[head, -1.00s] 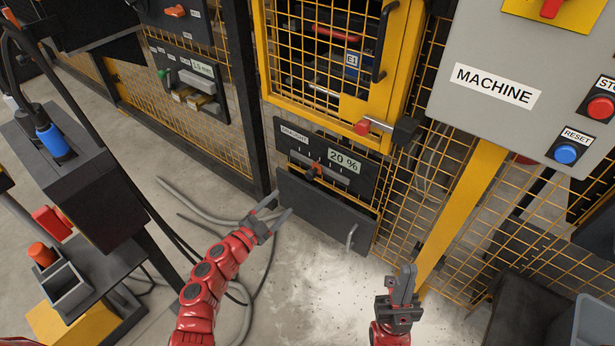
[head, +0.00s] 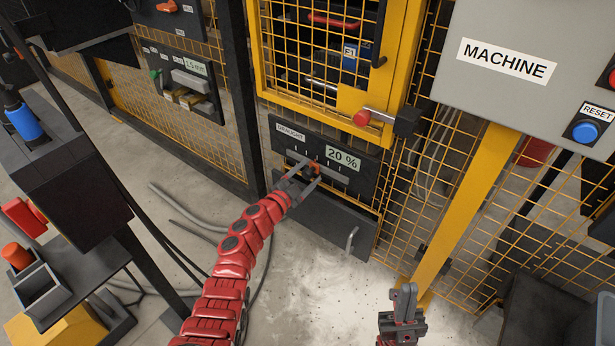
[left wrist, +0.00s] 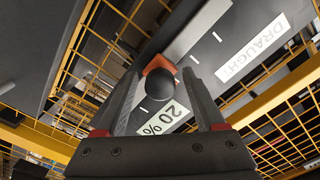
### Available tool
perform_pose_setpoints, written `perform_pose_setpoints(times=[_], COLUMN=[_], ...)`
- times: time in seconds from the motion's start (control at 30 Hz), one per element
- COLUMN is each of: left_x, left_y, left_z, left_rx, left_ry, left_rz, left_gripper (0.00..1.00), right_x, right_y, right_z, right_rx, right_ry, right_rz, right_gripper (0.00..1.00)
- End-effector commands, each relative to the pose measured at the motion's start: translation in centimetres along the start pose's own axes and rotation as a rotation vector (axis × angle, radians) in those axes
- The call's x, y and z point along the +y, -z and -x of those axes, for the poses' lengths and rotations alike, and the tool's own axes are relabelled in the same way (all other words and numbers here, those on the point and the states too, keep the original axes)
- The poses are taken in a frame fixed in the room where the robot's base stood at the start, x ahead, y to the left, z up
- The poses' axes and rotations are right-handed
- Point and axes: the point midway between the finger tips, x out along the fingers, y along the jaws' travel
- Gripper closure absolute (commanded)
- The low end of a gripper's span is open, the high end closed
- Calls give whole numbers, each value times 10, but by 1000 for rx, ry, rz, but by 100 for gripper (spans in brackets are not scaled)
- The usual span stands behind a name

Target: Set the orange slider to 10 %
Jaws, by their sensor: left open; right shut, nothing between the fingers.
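The orange slider (head: 314,167) sits on a grey track (head: 335,178) in a dark panel labelled DRAUGHT (head: 291,134). The panel's display (head: 343,159) reads 20 %. In the left wrist view the slider shows an orange body (left wrist: 159,66) with a round dark knob (left wrist: 160,83). My left gripper (head: 308,172) is open at the slider, with a finger on each side of the knob. In the left wrist view its fingers (left wrist: 161,103) stand apart from the knob. My right gripper (head: 403,298) is shut and empty at the bottom, away from the panel.
A dark drawer-like front (head: 325,228) with a light handle (head: 351,238) is below the panel. A yellow mesh door with a red-knobbed latch (head: 363,118) is above it. A grey MACHINE box (head: 530,50) with a blue RESET button (head: 585,131) is at right. The floor in front is clear.

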Motion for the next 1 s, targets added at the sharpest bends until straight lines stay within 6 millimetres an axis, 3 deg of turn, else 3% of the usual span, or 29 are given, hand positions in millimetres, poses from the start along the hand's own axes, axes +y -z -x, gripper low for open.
perform_pose_setpoints(times=[0.17, 0.5, 0.57, 1.0], left_x=[0, 0, 0, 0], left_y=[0, 0, 0, 0], left_z=[0, 0, 0, 1], left_rx=[0, 0, 0, -1], left_ry=[0, 0, 0, -1], left_rz=[0, 1, 0, 1], left_gripper=[31, 92, 100, 100], right_x=[0, 0, 0, 0], right_y=[0, 0, 0, 0], right_z=[0, 0, 0, 0], right_rx=[1, 1, 1, 1], right_ry=[-1, -1, -1, -1], right_rz=[0, 0, 0, 0], right_gripper=[100, 100, 100, 100])
